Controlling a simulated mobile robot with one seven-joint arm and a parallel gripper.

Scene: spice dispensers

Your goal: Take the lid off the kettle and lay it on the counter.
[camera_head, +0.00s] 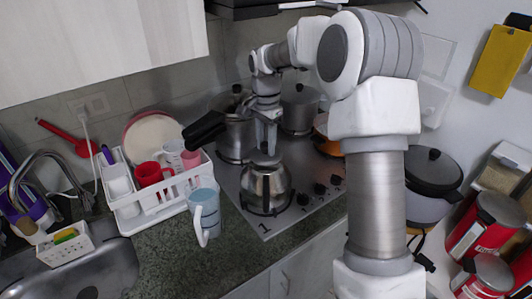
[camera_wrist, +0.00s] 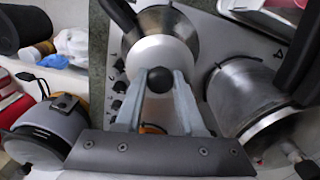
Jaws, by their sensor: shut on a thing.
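The steel kettle (camera_head: 266,187) stands on the front part of the stove, and part of its body shows in the wrist view (camera_wrist: 168,22). Its pale round lid (camera_wrist: 158,52) has a black knob (camera_wrist: 160,80). My gripper (camera_wrist: 160,76) has its two grey fingers shut on this knob, one on each side. In the head view the lid (camera_head: 265,159) is at the kettle's top, below my gripper (camera_head: 267,150). I cannot tell whether there is a gap between lid and kettle. The knob is largely hidden by my fingers in the head view.
The speckled counter (camera_head: 165,262) has bare room left of the stove (camera_head: 262,226). A blue mug (camera_head: 205,213) is near the counter's front, beside a white dish rack (camera_head: 150,213) with cups. Steel pots (camera_head: 299,110) stand behind the kettle. A dark-lidded pot (camera_head: 432,175) is at right.

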